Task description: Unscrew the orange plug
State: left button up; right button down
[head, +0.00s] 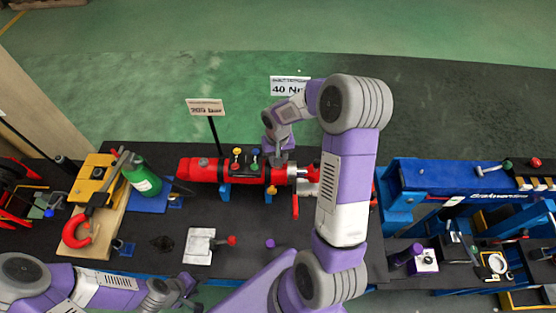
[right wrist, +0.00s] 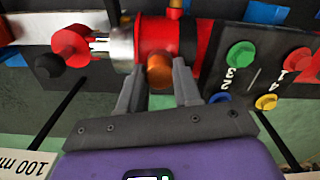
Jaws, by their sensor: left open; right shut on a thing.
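The orange plug (right wrist: 159,73) sits on the side of a red cylinder body (right wrist: 151,36) in the right wrist view. My right gripper (right wrist: 160,82) has one finger on each side of the plug and is shut on it. In the head view the red cylinder (head: 205,171) lies on blue supports on the dark bench, and my right wrist hides the plug there. My left gripper (head: 180,289) is open and empty at the lower left, near the bench's front edge, well away from the cylinder.
Coloured caps, including a green one (right wrist: 240,54) and a yellow one (right wrist: 266,102), sit beside the plug. A green bottle (head: 142,178), a red hook (head: 76,232) and a white pad (head: 199,246) lie left. A blue stand (head: 440,178) stands right.

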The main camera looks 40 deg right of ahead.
jog(key=shift+n, duration=1.3)
jog(key=n+p, duration=0.1)
jog(key=n, duration=0.1)
jog(key=shift+r+n, duration=0.15)
jog(key=shift+n, duration=0.25)
jog(key=shift+n+p, duration=0.45)
jog(key=shift+n, duration=0.75)
jog(key=n+p, duration=0.1)
jog(key=n, duration=0.1)
jog(key=shift+n, duration=0.4)
jog(key=shift+n+p, duration=0.45)
jog(key=shift+n, duration=0.65)
